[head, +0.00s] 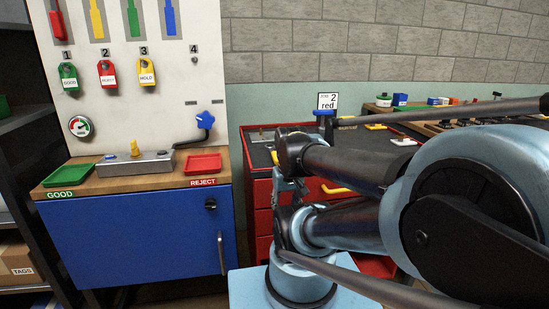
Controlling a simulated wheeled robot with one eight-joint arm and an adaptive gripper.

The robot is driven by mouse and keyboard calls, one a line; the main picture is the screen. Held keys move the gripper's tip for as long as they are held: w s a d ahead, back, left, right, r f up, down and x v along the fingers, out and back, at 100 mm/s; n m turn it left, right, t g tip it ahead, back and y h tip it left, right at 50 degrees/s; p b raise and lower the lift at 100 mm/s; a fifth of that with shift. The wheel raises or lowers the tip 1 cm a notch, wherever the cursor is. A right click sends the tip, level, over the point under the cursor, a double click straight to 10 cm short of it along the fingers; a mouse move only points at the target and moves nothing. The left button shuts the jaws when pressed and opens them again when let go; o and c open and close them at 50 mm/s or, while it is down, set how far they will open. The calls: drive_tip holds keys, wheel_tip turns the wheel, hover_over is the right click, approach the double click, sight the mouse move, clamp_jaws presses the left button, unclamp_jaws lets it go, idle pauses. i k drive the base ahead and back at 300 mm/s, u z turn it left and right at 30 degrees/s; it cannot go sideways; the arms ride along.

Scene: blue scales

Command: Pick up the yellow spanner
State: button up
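A yellow tool (97,18) hangs on the white board at the upper left, between a red and a green tool. The top edge of the picture cuts it off, so I cannot tell for sure that it is a spanner. My arm is folded at the right, well away from the board. Small dark parts at its far end, in the middle of the view, may be my gripper. They are partly hidden by arm links, and I cannot see whether the fingers are open.
A blue cabinet (140,238) below the board carries a green tray (69,175), a red tray (204,164) and a grey block (112,167) with a yellow knob. A red drawer unit (262,192) stands behind my arm. A dark shelf is at the far left.

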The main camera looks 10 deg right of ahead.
sight(274, 152)
drive_tip(key=z, duration=0.7)
drive_tip(key=k, duration=1.55)
drive_tip(key=u, duration=1.2)
drive_tip(key=i, duration=1)
drive_tip(key=z, duration=0.05)
